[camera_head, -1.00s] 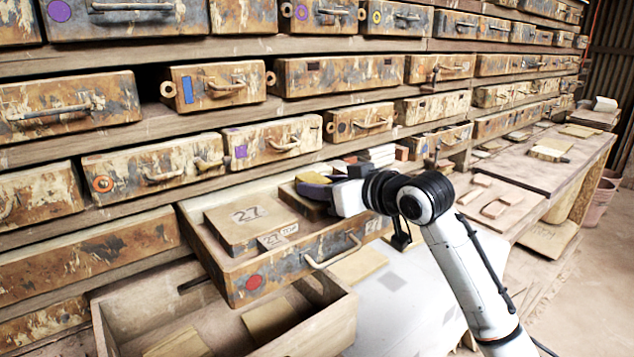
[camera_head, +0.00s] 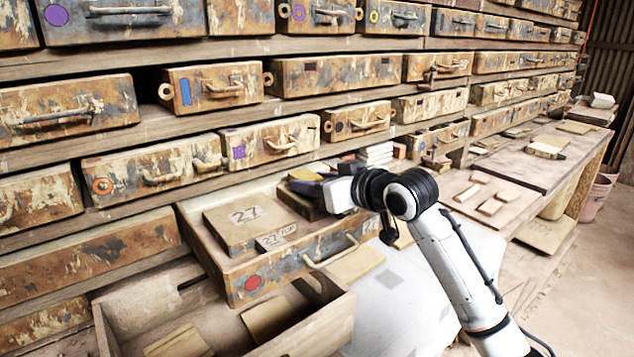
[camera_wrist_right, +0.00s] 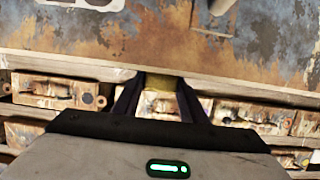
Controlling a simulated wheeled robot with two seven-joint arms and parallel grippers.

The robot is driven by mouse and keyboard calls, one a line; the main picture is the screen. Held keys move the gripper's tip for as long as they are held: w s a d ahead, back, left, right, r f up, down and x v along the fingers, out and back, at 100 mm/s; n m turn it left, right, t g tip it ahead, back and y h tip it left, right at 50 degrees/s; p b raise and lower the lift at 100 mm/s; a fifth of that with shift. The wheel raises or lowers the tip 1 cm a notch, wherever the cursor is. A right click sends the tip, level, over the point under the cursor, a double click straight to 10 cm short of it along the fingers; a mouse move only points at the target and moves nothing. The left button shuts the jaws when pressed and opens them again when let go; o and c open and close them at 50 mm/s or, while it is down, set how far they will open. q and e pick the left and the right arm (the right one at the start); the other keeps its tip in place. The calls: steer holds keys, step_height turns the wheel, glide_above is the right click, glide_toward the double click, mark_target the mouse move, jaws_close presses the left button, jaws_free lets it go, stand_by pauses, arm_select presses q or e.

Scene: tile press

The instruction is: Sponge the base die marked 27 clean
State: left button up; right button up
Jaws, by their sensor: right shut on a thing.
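The open drawer (camera_head: 215,277) with a red dot holds a flat tan block marked 27 (camera_head: 236,228) at the left. A small tag reading 27 TOP (camera_head: 277,236) sits at its front. A darker block (camera_head: 300,203) lies at the drawer's back right; I cannot read a mark on it. My right gripper (camera_head: 303,184) is shut on a yellowish sponge (camera_head: 302,174) at this darker block; contact is unclear. In the right wrist view the sponge (camera_wrist_right: 160,103) shows between the fingers. My left gripper is out of view.
An open wooden bin (camera_head: 325,325) with tan boards stands below the drawer. Closed drawers fill the wall behind. A stack of pale blocks (camera_head: 377,153) stands behind my right wrist. A bench (camera_head: 535,175) with loose pieces runs along the right.

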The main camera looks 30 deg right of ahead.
steer(key=shift+s+d+f, duration=0.1)
steer(key=shift+s+f, duration=0.05)
steer(key=shift+s, duration=1.3)
steer(key=shift+w+r+p, duration=0.2)
steer(key=shift+w+p, duration=0.4)
steer(key=shift+w, duration=0.8)
steer(key=shift+s+f+p, duration=0.2)
steer(key=shift+s+p, duration=0.1)
steer(key=shift+s, duration=0.55)
